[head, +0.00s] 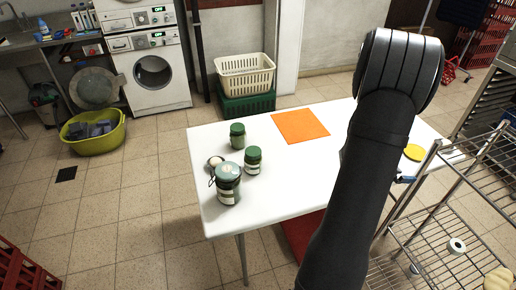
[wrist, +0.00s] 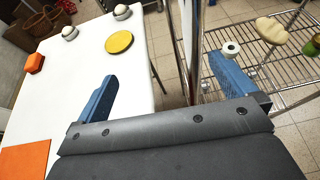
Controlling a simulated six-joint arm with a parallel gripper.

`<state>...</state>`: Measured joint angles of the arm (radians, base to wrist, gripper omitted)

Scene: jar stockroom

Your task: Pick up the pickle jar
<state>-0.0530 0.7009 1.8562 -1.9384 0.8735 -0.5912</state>
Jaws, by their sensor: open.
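Several feet of white table (head: 275,185) hold three dark green jars with green lids and pale labels in the head view. One jar (head: 237,136) stands at the back, one (head: 253,162) to its front right, and a larger one (head: 228,186) nearest the front left. I cannot tell which is the pickle jar; the labels are too small to read. My gripper (wrist: 161,68) is open and empty in the wrist view, its blue fingers wide apart over the table's edge. In the head view my arm hides most of it, at the right, well apart from the jars.
A small white round item (head: 215,162) sits beside the jars. An orange mat (head: 300,125) lies behind them. A yellow disc (wrist: 119,42), an orange block (wrist: 35,63) and two white-topped items (wrist: 70,32) are on the table. A wire rack (head: 450,235) stands close at the right.

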